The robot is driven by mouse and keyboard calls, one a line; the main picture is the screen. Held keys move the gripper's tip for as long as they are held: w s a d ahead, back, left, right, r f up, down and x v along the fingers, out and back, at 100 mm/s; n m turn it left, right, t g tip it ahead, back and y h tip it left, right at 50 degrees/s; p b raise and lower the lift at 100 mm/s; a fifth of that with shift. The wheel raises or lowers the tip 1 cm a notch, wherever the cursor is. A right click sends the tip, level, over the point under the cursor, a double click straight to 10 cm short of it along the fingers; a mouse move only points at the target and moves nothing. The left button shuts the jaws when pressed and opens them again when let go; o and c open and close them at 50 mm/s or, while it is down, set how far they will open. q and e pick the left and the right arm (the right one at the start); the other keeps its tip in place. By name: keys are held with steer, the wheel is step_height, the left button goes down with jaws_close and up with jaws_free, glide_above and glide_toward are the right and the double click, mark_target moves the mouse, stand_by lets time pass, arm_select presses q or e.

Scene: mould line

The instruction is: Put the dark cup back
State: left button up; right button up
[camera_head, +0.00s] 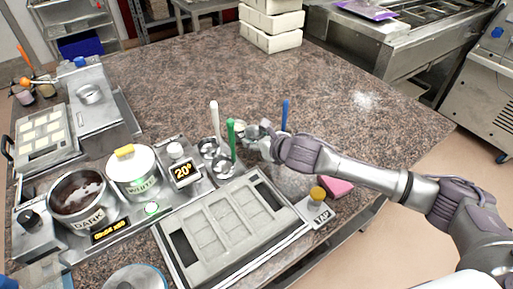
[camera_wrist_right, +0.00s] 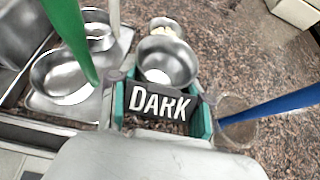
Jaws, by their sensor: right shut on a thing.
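My right gripper (camera_head: 268,147) reaches in from the right, just right of the steel cup stand. In the right wrist view its green-padded fingers (camera_wrist_right: 162,112) are shut on the dark cup's plate, lettered DARK (camera_wrist_right: 160,103). The dark cup's round steel bowl (camera_wrist_right: 166,62) lies just beyond the plate and looks empty; in the head view it shows (camera_head: 246,133) beside the gripper tip. Two steel cups, one by the white handle (camera_head: 207,149) and one by the green handle (camera_head: 223,168), sit on the stand. The dark cup's height above the counter is hard to tell. My left gripper is out of view.
A blue handle (camera_head: 285,114) stands close right of the gripper, a green handle (camera_head: 231,140) close left. The grey mould (camera_head: 235,222) lies in front, with the TAP block (camera_head: 317,212) and a pink block (camera_head: 337,187). The DARK pot (camera_head: 95,207) is left.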

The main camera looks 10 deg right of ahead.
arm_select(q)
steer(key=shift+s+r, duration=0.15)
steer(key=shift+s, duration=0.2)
arm_select(e)
steer(key=shift+f, duration=1.95)
steer(key=shift+f, duration=0.15)
steer(key=o, duration=1.3)
steer(key=shift+s+d+r, duration=0.1)
steer(key=shift+s+r, duration=0.2)
steer(key=v, duration=1.1)
steer(key=shift+s+d+r, duration=0.1)
steer(key=shift+r, duration=0.05)
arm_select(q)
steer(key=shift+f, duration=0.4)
